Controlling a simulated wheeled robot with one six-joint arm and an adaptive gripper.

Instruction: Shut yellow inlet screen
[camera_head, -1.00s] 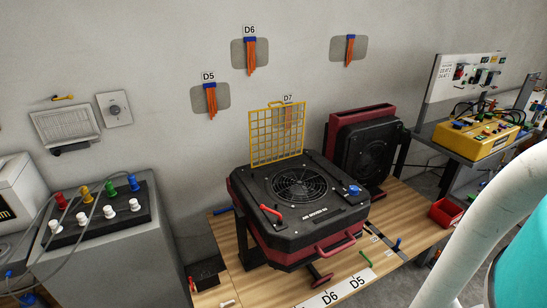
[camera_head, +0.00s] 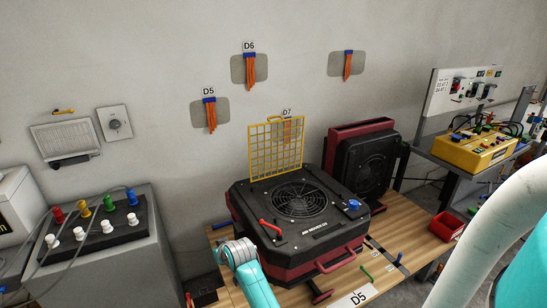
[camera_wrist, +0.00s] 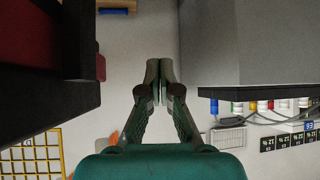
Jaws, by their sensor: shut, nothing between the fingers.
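The yellow inlet screen (camera_head: 277,148) is a mesh panel with a small handle on its top edge. It stands upright, raised at the back of the black and dark red air mover (camera_head: 322,236), whose round fan grille (camera_head: 300,199) is uncovered. Part of the screen also shows at the lower left of the wrist view (camera_wrist: 32,158). My gripper (camera_wrist: 158,68) is shut and empty in the wrist view, in the gap between the machine and the grey cabinet. It is apart from the screen. In the head view my wrist is left of the machine; the fingertips cannot be made out.
A grey cabinet with several coloured and white knobs (camera_head: 95,232) stands left. A second black fan unit (camera_head: 370,160) stands upright behind right. A red lever (camera_head: 270,228) and a blue knob (camera_head: 353,204) sit on the machine's top. Orange strips hang on the wall.

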